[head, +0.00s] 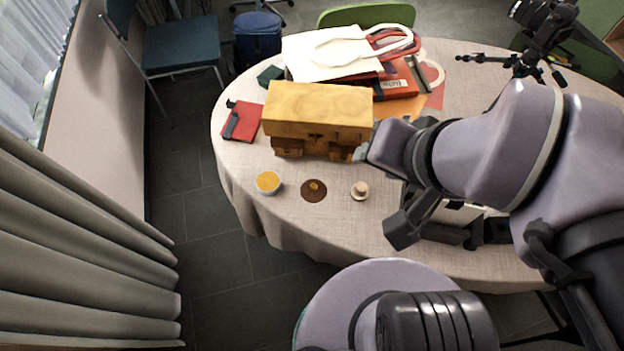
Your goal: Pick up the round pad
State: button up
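A dark brown round pad (313,196) lies flat near the front edge of the round, cloth-covered table (320,225). A small orange-brown item (314,186) rests on it. To its right is a smaller cream round piece (357,197) with a small pale item (361,187) on it. My gripper (384,190) reaches in from the right, its two dark fingers spread apart. It is to the right of the brown pad and apart from it. Nothing shows held between the fingers, though the arm hides part of the table there.
A white cup with yellow contents (268,183) stands left of the pad. A wooden chest (318,112) stands behind it. A red book (242,121), a white bag (335,52) and a tripod (530,55) are farther back. The cloth in front of the pad is clear.

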aim_at(360, 191)
jog(key=i+j+z, duration=0.1)
jog(key=j+z, duration=1.2)
